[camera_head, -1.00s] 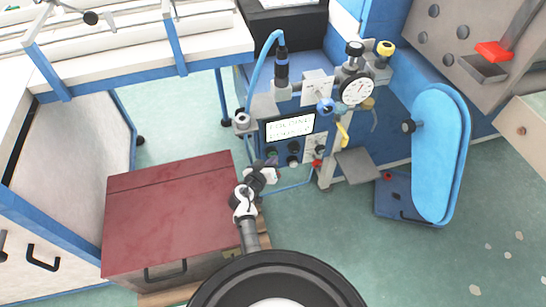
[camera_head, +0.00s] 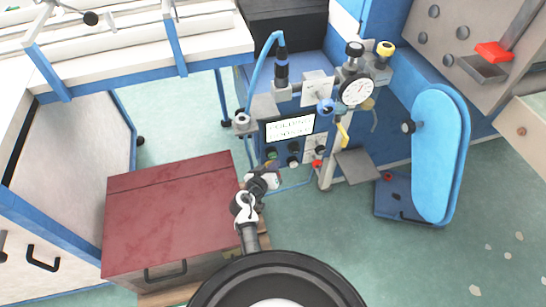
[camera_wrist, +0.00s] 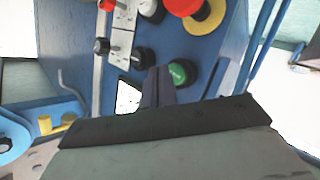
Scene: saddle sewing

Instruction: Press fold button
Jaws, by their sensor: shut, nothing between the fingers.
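The control panel carries a lit display (camera_head: 290,128) with blurred text. Below it are a green button (camera_head: 271,154), black knobs or buttons (camera_head: 293,148) and a red one (camera_head: 318,151). No readable label tells which is the fold button. In the wrist view the green button (camera_wrist: 181,72) sits just right of my fingertips, and a black button (camera_wrist: 144,57) is up and left of them. My gripper (camera_wrist: 160,74) is shut and empty, pointing at the panel. In the head view my gripper (camera_head: 268,177) is just below the green button, apparently a little clear of it.
A dark red box (camera_head: 170,215) stands left of my arm. A pressure gauge (camera_head: 356,90) and a yellow lever (camera_head: 342,135) are right of the panel. A red knob with a yellow collar (camera_wrist: 205,18) shows at the wrist view's top. Blue tubing hangs beside the panel.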

